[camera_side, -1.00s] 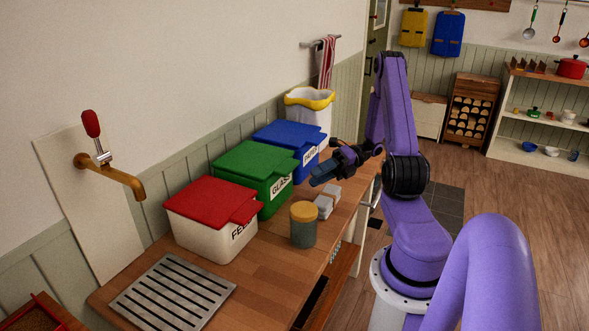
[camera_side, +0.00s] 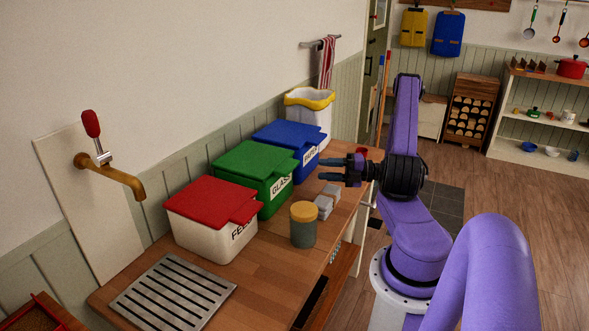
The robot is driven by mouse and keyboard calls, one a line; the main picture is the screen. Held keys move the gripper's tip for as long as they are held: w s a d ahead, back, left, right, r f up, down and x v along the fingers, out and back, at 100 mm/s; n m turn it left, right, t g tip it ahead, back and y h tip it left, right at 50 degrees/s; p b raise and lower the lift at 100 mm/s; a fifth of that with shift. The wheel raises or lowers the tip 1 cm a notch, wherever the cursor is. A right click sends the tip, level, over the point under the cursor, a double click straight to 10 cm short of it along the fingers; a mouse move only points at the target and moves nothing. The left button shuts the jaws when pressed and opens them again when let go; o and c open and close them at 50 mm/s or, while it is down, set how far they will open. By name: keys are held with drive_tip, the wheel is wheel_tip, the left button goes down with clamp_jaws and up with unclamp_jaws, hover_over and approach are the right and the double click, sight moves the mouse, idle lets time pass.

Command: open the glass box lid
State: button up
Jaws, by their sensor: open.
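The glass box (camera_side: 269,193) is green with a white "GLASS" label and stands in the middle of a row of boxes on the counter. Its green lid (camera_side: 254,161) is shut, with a lip at the front right. My gripper (camera_side: 322,169) is to the right of the green box, in front of the blue box. It points left, with its two fingers apart and nothing between them. It appears clear of the lid.
A red-lidded box (camera_side: 212,219) stands left of the green one, and a blue box (camera_side: 290,149) stands right of it. A jar with a yellow lid (camera_side: 303,225) and small grey blocks (camera_side: 326,201) sit in front. A metal drain grate (camera_side: 172,292) lies at the near left.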

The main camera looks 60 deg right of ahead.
sight(295, 168)
drive_tip(key=x, duration=1)
drive_tip(key=shift+w, duration=0.15)
clamp_jaws()
